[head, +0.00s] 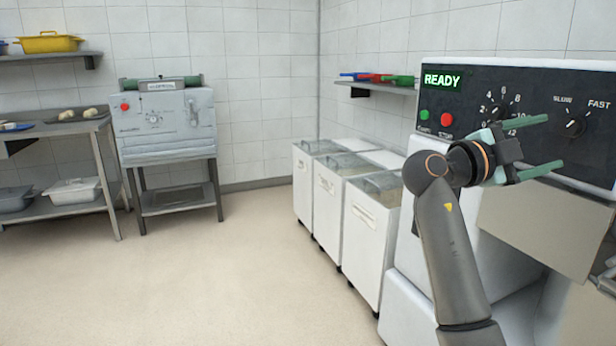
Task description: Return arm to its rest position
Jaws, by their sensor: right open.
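My right gripper (533,146) is at the right of the head view, with its two green fingers apart and nothing between them. It is raised in front of the control panel of a large white machine (404,254), just below the dial numbers. I cannot tell whether it touches the panel. My right arm rises to it from the bottom edge. The panel has a lit green READY display (441,80), a green button (424,115), a red button (446,119) and a speed knob (575,127). My gripper partly covers another dial (495,112). My left gripper is not in view.
Several white lidded bins (331,213) stand left of the machine. A grey machine on a stand (166,125) is against the back wall. A steel table (60,128) is at the far left. The floor (230,270) in the middle is clear.

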